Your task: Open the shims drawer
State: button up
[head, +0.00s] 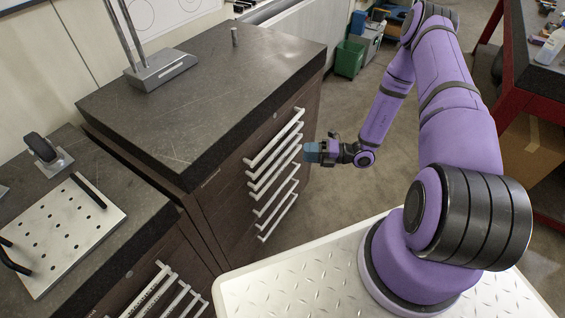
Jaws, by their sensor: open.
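A dark cabinet (232,205) with a black worktop stands in the middle of the head view. Its front has several drawers with pale bar handles (274,162), stacked one below another. All its drawers look shut. I cannot read any label, so I cannot tell which is the shims drawer. My gripper (312,152) is open, just right of the upper handles and pointing at the cabinet front. It appears apart from the handles, though the exact gap is hard to judge. Its fingertips are small in this view.
A lower bench at left holds a perforated metal plate (62,238) with black handles and a caster wheel (42,150). A metal stand (160,70) is on the worktop. A green bin (349,59) stands behind; a red-framed bench (540,100) is right. Floor beyond the gripper is clear.

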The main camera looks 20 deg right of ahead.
aim_at(282, 160)
notch_tip(282, 160, down, 4)
jog(key=s+m+t, duration=0.2)
jog(key=m, duration=0.1)
jog(key=shift+h, duration=0.4)
jog(key=x, duration=1)
jog(key=shift+w+a, duration=0.25)
jog(key=shift+w, duration=0.1)
grip_shut()
